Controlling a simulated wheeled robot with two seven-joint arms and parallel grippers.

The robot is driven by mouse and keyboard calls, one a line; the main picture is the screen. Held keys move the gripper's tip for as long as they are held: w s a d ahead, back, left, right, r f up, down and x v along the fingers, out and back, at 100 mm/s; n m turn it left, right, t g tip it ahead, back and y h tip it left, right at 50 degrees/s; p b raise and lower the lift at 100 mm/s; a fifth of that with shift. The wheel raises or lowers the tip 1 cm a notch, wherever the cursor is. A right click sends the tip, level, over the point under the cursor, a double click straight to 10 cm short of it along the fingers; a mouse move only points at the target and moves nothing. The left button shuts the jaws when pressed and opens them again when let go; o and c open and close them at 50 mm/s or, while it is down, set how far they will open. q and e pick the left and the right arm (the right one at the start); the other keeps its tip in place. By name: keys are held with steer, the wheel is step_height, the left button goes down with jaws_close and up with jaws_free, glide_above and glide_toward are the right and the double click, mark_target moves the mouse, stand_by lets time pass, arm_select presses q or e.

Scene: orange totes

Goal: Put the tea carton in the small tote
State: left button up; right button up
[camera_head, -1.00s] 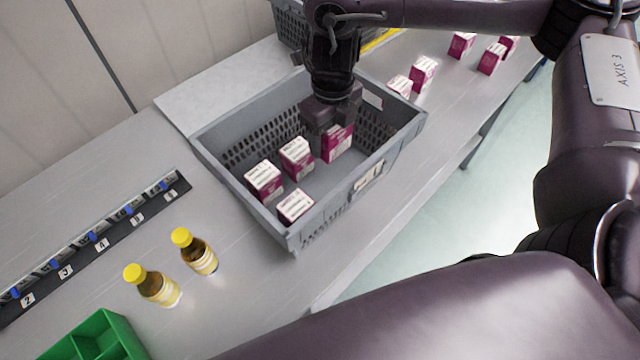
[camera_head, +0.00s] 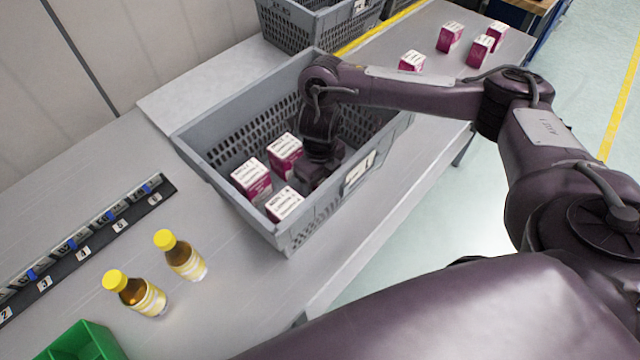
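Pink and white tea cartons stand in the grey tote (camera_head: 228,197): one at the left (camera_head: 251,180), one behind it (camera_head: 285,154) and one at the front (camera_head: 284,204). My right gripper (camera_head: 318,172), its arm coming in from the right, is low inside the tote, just right of these cartons. Its fingertips and whatever is between them are hidden, so I cannot tell whether it holds a carton. More tea cartons stand on the table beyond the tote, among them one near my forearm (camera_head: 412,61) and one farther back (camera_head: 450,38). My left gripper is not in view.
A second grey tote (camera_head: 310,30) stands at the back. Two yellow-capped bottles (camera_head: 140,295) (camera_head: 182,257), a numbered dark rail (camera_head: 90,245) and a green divided bin (camera_head: 85,343) lie to the left. The table in front of the tote is clear.

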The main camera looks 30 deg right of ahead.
steer(key=shift+f, duration=0.45)
steer(key=shift+f, duration=0.1)
steer(key=o, duration=1.1)
steer(key=shift+r, duration=0.25)
step_height(320, 180, up, 12)
steer(key=p, duration=0.2)
steer(key=shift+f+p, duration=0.1)
steer(key=shift+p, duration=0.25)
